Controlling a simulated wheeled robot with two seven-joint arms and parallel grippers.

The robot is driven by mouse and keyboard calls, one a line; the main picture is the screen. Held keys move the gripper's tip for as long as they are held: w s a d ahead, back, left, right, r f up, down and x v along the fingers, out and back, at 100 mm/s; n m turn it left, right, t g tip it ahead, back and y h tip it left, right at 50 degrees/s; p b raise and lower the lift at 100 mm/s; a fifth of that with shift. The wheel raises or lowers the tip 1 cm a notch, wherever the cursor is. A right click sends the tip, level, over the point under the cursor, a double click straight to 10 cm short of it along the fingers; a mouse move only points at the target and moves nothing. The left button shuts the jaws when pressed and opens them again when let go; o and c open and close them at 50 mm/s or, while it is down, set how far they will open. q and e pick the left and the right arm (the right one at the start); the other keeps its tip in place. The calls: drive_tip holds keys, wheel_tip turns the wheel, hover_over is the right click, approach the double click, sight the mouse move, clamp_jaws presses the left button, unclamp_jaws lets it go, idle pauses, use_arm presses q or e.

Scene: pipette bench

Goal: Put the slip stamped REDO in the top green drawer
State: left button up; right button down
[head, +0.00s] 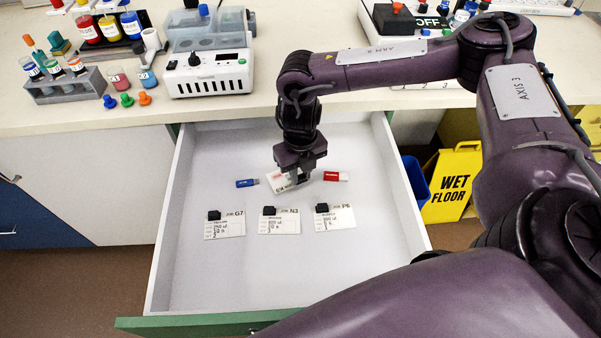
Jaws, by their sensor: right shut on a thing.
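The green-fronted drawer (205,325) is pulled wide open below the bench, with a pale inside. My right gripper (298,179) is down inside the drawer's area, shut on a white slip (279,183). The slip is tilted and partly hidden by the fingers. It has a small red mark near its upper left, too small to read. I cannot tell whether the slip touches the drawer floor. Three white cards lie in a row in front: G7 (228,230), N3 (282,227) and P6 (337,223), each with a black block on its top edge. My left gripper is out of view.
A blue-and-white piece (245,183) and a red-and-white piece (333,176) lie beside the gripper. The drawer's front floor is clear. The benchtop holds a tube rack (66,88) and a white machine (209,75). A yellow wet-floor sign (452,183) stands right of the drawer.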

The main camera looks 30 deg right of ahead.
sight(300, 176)
drive_tip(key=shift+f, duration=0.45)
drive_tip(key=shift+f, duration=0.1)
drive_tip(key=c, duration=1.3)
unclamp_jaws()
wheel_tip(300, 176, up, 12)
drive_tip(key=shift+r+p, duration=0.15)
drive_tip(key=shift+p, duration=0.15)
